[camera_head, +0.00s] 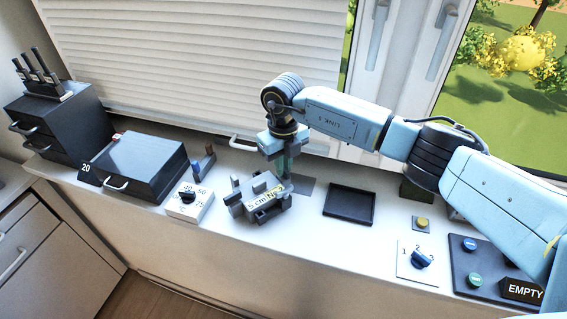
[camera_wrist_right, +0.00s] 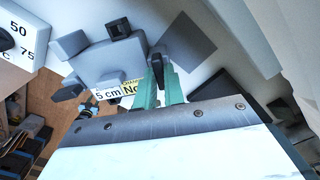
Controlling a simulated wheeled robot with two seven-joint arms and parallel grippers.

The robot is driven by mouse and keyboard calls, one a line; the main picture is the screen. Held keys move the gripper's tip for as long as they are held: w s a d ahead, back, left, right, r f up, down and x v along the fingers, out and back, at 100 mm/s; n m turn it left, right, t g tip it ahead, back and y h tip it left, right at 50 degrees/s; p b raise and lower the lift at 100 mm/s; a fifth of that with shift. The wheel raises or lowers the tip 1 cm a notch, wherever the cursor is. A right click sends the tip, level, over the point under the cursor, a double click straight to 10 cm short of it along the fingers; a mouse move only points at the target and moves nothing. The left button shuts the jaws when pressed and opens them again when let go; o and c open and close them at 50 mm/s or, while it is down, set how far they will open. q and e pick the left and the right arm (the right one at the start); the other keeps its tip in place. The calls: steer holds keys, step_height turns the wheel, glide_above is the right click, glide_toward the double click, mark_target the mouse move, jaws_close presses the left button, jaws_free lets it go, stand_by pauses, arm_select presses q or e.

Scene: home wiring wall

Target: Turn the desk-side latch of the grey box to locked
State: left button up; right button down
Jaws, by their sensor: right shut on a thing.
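The grey box (camera_head: 256,186) sits on the white sill-like surface in the head view, with a small block on its lid and a "5 cm" label along its front edge. It also shows in the wrist view (camera_wrist_right: 108,62). My right gripper (camera_head: 284,178) points down at the right side of the box. In the wrist view its green fingers (camera_wrist_right: 162,82) are closed around a small dark latch lever (camera_wrist_right: 157,66) at the box's edge. The fingers hide part of the lever and of the label beside it. My left gripper is not in view.
A dial block (camera_head: 189,203) and a black drawer unit (camera_head: 140,165) stand left of the box. A black tray (camera_head: 349,204) lies to the right, then a numbered blue knob (camera_head: 421,258) and a dark button panel (camera_head: 480,270). A window blind hangs behind.

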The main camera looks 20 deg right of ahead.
steer(key=shift+m, duration=0.3)
steer(key=m, duration=0.4)
steer(key=shift+m, duration=0.4)
steer(key=m+p, duration=0.1)
steer(key=m, duration=0.3)
steer(key=shift+r+m, duration=0.1)
steer(key=shift+m, duration=0.2)
steer(key=m+p, duration=0.1)
steer(key=m, duration=0.2)
steer(key=shift+m, duration=0.3)
steer(key=shift+m+p, duration=0.9)
steer(key=shift+m, duration=1)
steer(key=c, duration=1.5)
jaws_free()
